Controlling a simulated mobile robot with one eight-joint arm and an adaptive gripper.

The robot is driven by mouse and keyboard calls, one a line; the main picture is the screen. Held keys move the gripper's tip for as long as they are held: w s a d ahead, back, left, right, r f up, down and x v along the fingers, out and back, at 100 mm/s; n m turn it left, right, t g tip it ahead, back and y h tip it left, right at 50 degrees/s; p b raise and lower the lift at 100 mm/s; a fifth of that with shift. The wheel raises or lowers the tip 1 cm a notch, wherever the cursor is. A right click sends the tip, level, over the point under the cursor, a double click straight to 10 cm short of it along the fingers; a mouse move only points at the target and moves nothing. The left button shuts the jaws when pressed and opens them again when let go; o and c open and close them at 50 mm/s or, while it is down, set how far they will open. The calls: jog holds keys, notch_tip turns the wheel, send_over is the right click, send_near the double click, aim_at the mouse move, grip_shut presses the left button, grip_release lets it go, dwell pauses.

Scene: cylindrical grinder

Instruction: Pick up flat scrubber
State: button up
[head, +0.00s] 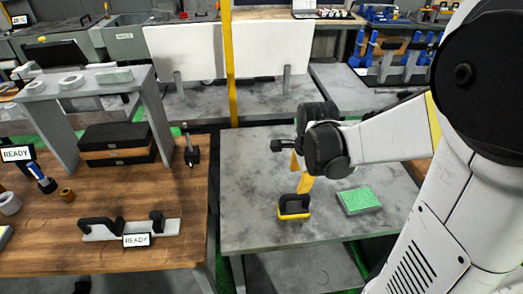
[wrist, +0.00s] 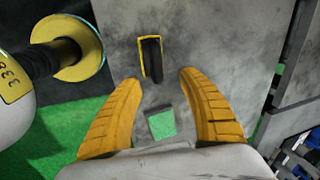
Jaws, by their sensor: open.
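Two things here could be the flat scrubber, and I cannot tell which is meant. One is a yellow-edged block with a black handle (head: 293,207), lying on the grey table; it also shows in the wrist view (wrist: 151,60), just beyond the fingertips. The other is a flat green-topped pad (head: 358,200) to its right on the same table; a green patch in the wrist view (wrist: 161,124), low between the fingers, looks like it. My gripper (head: 302,180) points down above the table near the handled block.
The grey table (head: 255,165) is otherwise mostly clear. A wooden bench (head: 100,205) on the left holds a grey stand, black boxes and a grey bar with black knobs (head: 130,229). A yellow post (head: 230,65) and white panels (head: 186,52) stand behind.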

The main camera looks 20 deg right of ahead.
aim_at(295, 195)
jog(key=shift+m, duration=0.6)
jog(key=x, duration=0.2)
jog(key=b+x, duration=0.1)
jog(key=x, duration=0.1)
jog(key=b+x, duration=0.1)
jog(key=x, duration=0.1)
jog(key=shift+d, duration=0.3)
jog(key=x, duration=0.2)
jog(key=b+x, duration=0.2)
jog(key=x, duration=0.1)
jog(key=shift+s+a+f, duration=0.25)
jog(key=shift+s+f, duration=0.05)
jog(key=shift+f, duration=0.15)
grip_shut()
